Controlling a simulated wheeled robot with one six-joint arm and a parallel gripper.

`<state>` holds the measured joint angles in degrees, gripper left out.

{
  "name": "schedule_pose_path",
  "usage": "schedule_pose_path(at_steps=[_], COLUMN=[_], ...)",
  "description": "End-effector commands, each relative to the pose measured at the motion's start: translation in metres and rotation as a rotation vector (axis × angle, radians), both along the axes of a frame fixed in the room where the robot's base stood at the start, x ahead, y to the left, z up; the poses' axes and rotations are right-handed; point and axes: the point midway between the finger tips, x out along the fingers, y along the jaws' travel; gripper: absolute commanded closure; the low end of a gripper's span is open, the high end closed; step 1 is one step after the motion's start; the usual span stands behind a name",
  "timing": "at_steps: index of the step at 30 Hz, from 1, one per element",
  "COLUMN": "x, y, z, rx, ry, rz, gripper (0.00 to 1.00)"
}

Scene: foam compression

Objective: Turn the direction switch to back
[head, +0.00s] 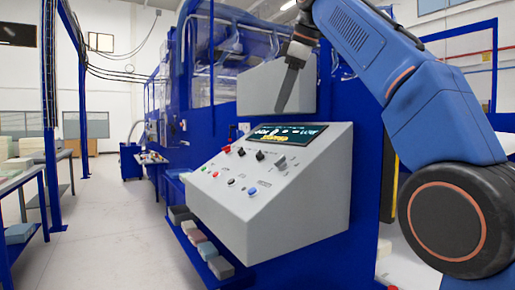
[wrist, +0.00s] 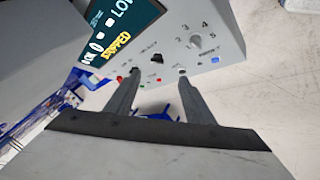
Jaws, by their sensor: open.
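The sloped grey control console (head: 310,190) stands in the middle of the head view, with a row of knobs under its screen. A black switch knob (head: 260,155) sits left of a grey dial; it also shows in the wrist view (wrist: 156,58). Another black knob (head: 241,152) is further left. The labels are too small to read, so I cannot tell which is the direction switch. My gripper (head: 284,105) points down above the console. In the wrist view my gripper (wrist: 158,78) is open and empty, its fingers apart, with the black knob beyond the gap.
The screen (head: 287,133) is lit above the knobs. A grey numbered dial (wrist: 195,42), a red knob (head: 227,149) and a blue button (head: 252,190) are on the panel. A grey box (head: 275,88) stands behind my gripper. Foam blocks (head: 208,251) lie on a low shelf.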

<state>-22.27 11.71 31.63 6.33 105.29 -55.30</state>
Motion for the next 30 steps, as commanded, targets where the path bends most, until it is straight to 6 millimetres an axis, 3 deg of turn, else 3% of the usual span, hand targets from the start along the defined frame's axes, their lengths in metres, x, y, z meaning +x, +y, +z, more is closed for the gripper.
schedule_pose_path(at_steps=[6, 13, 30], x=[0.002, 0.008, 0.047], y=[0.008, 0.013, 0.039], z=[0.004, -0.009, -0.085], rx=[-0.010, -0.010, -0.011], ry=[-0.013, -0.012, -0.010], rz=[0.039, 0.038, 0.038], gripper=[0.52, 0.52, 0.52])
